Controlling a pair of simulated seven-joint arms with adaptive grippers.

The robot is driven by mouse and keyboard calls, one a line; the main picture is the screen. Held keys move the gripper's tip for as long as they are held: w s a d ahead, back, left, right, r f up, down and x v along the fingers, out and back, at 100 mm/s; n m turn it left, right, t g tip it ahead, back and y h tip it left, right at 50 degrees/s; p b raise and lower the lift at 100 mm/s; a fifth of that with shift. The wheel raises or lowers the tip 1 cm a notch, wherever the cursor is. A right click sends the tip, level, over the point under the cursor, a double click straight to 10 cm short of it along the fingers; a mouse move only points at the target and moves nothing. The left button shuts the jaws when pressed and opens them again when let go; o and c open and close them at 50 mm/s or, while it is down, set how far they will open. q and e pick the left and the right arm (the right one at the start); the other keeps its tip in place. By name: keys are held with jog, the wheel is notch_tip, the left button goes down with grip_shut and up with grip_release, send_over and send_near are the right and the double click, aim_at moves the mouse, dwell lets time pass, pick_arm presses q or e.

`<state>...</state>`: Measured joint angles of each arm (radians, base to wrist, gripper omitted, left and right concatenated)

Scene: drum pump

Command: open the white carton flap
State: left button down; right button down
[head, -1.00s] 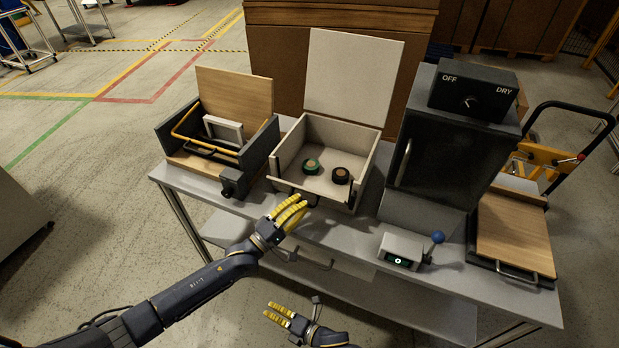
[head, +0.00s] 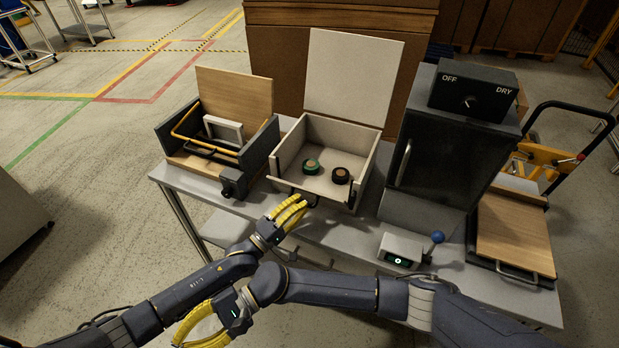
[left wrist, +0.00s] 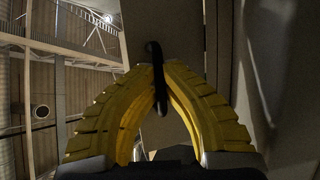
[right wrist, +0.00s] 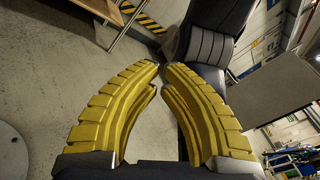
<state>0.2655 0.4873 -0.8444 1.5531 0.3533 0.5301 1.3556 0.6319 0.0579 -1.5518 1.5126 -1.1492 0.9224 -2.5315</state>
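The white carton (head: 283,152) stands open-topped on the grey bench, and a pale panel (head: 355,75) rises upright at its back. A green-rimmed round piece (head: 311,167) and a black round piece (head: 341,175) lie inside. My left gripper (head: 301,201) is at the carton's front edge. In the left wrist view, its fingers close around a thin black handle (left wrist: 155,62) in front of a pale panel.
A wooden-lidded box (head: 235,93) stands left of the carton. A dark cabinet (head: 450,150) stands to its right. A small grey device (head: 402,250) with a blue knob and a wooden board (head: 513,232) are further right.

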pick_arm(q)
jog(key=shift+a+f, duration=0.1)
pick_arm(e)
jog(key=w+a+r+n+t+h, duration=0.2)
jog(key=w+r+n+t+h, duration=0.15)
jog(key=w+r, duration=0.95)
jog(key=w+d+f+m+t+h, duration=0.15)
jog(key=w+d+t+h, duration=0.55)
jog(key=w+d, duration=0.8)
jog(key=w+d+r+m+t+h, duration=0.25)
jog(key=w+d, duration=0.25)
jog(key=w, duration=0.3)
jog(key=w+d+r+m+t+h, duration=0.1)
jog(key=w+d+r+t, duration=0.15)
jog(key=w+d, duration=0.4)
jog(key=shift+h, duration=0.3)
jog(key=x, duration=0.3)
jog(key=a+x, duration=0.1)
jog(key=x, duration=0.2)
jog(key=a+x, duration=0.1)
jog(key=x, duration=0.2)
jog(key=shift+w+f, duration=0.1)
jog(key=shift+f, duration=0.35)
jog(key=shift+s+a+f, duration=0.25)
jog(key=shift+s+f, duration=0.3)
jog(key=shift+s, duration=0.2)
